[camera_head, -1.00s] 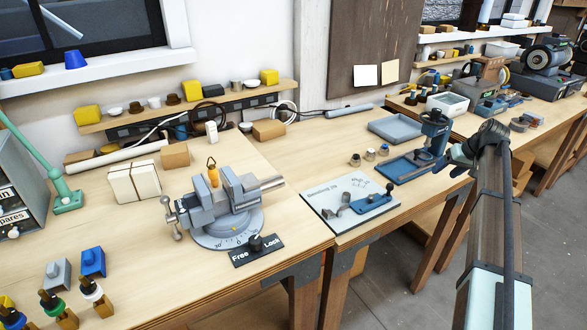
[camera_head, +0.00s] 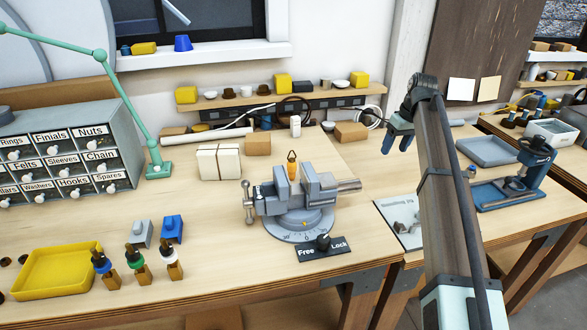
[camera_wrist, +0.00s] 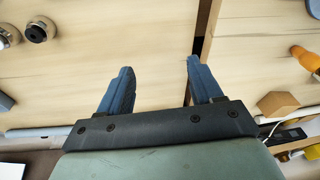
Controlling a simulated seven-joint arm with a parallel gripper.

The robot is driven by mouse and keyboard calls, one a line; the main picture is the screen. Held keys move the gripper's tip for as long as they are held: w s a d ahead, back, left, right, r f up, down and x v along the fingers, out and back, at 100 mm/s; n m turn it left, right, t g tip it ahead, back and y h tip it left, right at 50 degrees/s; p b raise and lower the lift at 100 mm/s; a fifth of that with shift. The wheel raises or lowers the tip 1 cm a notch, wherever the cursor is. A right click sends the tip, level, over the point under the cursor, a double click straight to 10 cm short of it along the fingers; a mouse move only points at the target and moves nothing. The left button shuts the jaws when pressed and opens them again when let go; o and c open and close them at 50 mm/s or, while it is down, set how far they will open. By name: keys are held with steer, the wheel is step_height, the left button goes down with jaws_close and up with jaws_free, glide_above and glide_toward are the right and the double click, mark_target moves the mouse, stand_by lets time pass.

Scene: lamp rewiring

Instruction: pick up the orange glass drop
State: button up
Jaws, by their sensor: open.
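My gripper (camera_head: 394,147) is open and empty, up and to the right of the vise, apart from the drop. In the wrist view the two blue fingers (camera_wrist: 158,76) are spread over bare wood with nothing between them. An orange rounded shape, probably the drop, shows at the right edge (camera_wrist: 305,58).
A Free/Lock plate (camera_head: 325,247) lies in front of the vise. Wood around the vise is mostly clear.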

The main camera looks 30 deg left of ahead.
steer(key=s+a+r+n+h, duration=0.1)
steer(key=s+a+r, duration=0.1)
steer(key=s+a, duration=0.35)
steer(key=s+a+r+n, duration=0.2)
steer(key=a, duration=0.7)
step_height(320, 180, up, 3)
steer(key=n+h, duration=0.1)
steer(key=n, duration=0.1)
glide_above(292, 159)
step_height(292, 159, down, 13)
steer(key=shift+s+f, duration=0.15)
steer(key=c, duration=1.1)
